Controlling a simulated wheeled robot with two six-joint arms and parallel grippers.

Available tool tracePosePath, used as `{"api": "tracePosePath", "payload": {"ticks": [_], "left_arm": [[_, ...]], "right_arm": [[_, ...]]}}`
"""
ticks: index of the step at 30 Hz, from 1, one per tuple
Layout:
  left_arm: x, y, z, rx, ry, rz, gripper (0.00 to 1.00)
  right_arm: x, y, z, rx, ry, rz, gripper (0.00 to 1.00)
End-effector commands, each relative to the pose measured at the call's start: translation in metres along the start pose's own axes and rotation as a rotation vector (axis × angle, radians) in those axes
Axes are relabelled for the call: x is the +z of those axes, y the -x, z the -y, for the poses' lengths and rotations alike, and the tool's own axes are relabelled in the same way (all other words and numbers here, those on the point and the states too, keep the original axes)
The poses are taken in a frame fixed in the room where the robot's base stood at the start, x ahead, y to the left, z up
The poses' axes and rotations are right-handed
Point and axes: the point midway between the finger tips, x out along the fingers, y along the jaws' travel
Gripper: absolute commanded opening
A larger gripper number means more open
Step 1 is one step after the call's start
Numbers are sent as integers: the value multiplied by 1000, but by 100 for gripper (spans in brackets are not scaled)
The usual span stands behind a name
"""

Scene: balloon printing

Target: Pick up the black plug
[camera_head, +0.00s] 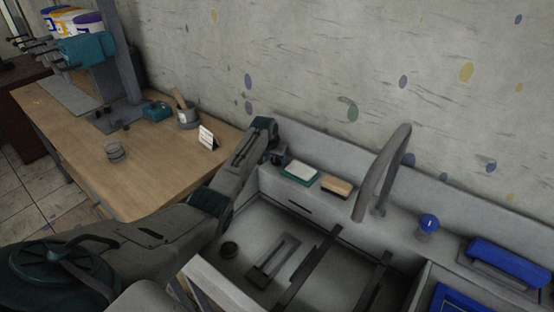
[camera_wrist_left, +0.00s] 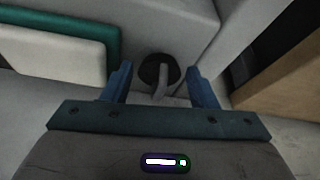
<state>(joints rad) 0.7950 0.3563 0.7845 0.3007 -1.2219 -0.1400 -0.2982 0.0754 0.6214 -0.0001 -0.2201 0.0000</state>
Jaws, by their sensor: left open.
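The black plug (camera_wrist_left: 149,68) shows in the left wrist view as a dark round disc with a grey stalk. It sits on the grey sink surface between the two fingers of my left gripper (camera_wrist_left: 160,85). The fingers are open on either side of it, with gaps between them and the plug. In the head view my left gripper (camera_head: 279,158) reaches down at the back left corner of the sink, and the plug is not clearly visible there. My right gripper is not in view.
A white and teal sponge (camera_head: 299,173) and a wooden-topped block (camera_head: 336,186) lie on the sink ledge beside the gripper. The grey faucet (camera_head: 375,180) stands farther right. The wooden table (camera_head: 165,165) adjoins at left. The drain (camera_head: 229,249) is in the basin.

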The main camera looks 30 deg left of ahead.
Motion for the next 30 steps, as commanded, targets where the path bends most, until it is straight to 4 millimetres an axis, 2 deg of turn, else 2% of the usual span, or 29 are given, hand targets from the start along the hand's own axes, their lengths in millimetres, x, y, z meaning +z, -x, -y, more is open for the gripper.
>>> {"api": "tracePosePath", "payload": {"ticks": [8, 12, 13, 23, 26, 30], "left_arm": [[0, -2, 0, 0, 0, -1, 51], [0, -2, 0, 0, 0, -1, 24], [0, -2, 0, 0, 0, -1, 20], [-1, 0, 0, -1, -1, -1, 20], [-3, 4, 0, -1, -1, -2, 20], [-10, 20, 0, -1, -1, -5, 20]], "right_arm": [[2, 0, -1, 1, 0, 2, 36], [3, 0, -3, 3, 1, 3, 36], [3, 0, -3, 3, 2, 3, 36], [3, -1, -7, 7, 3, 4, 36], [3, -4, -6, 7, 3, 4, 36], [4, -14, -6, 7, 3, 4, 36]]}}
